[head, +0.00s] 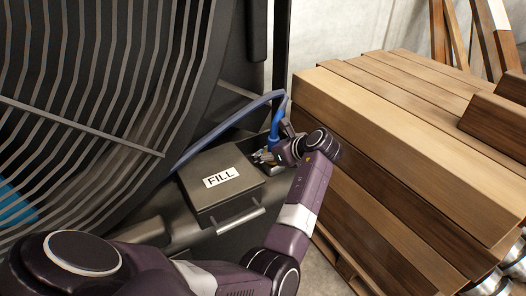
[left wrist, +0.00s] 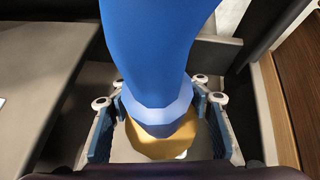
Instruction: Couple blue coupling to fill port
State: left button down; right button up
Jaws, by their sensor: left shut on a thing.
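My left gripper (head: 266,156) is shut on the blue coupling (left wrist: 158,112) at the end of a thick blue hose (head: 236,116). In the left wrist view, the blue collar and a yellow-brass ring (left wrist: 163,146) sit between the two fingers (left wrist: 160,118). In the head view, the gripper and wrist largely cover the coupling, beside a grey box with a "FILL" label (head: 221,177). I cannot make out the fill port itself, or whether the coupling touches it. My right gripper is not in view.
A large dark ribbed spool (head: 90,85) fills the left side. A stack of wooden beams (head: 400,130) stands close to the right of my left arm. A metal handle (head: 240,221) is on the front of the grey box.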

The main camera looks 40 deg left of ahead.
pick_arm(q)
jog(key=shift+s+d+f, duration=0.15)
jog(key=shift+f, duration=0.3)
jog(key=shift+s+d+f, duration=0.1)
jog(key=shift+d+f, duration=0.05)
jog(key=shift+f, duration=0.3)
jog(key=c, duration=1.7)
grip_release()
jog(key=o, duration=0.8)
jog(key=shift+w+a+f, duration=0.1)
jog(key=shift+w+a+r, duration=0.1)
jog(key=shift+a+r, duration=0.05)
jog(key=shift+r, duration=1.8)
jog(key=shift+w+a+r, duration=0.1)
jog(key=shift+r, duration=1.85)
jog(key=shift+w+a+r, duration=0.1)
jog(key=shift+a+r, duration=0.05)
jog(key=shift+r, duration=1.8)
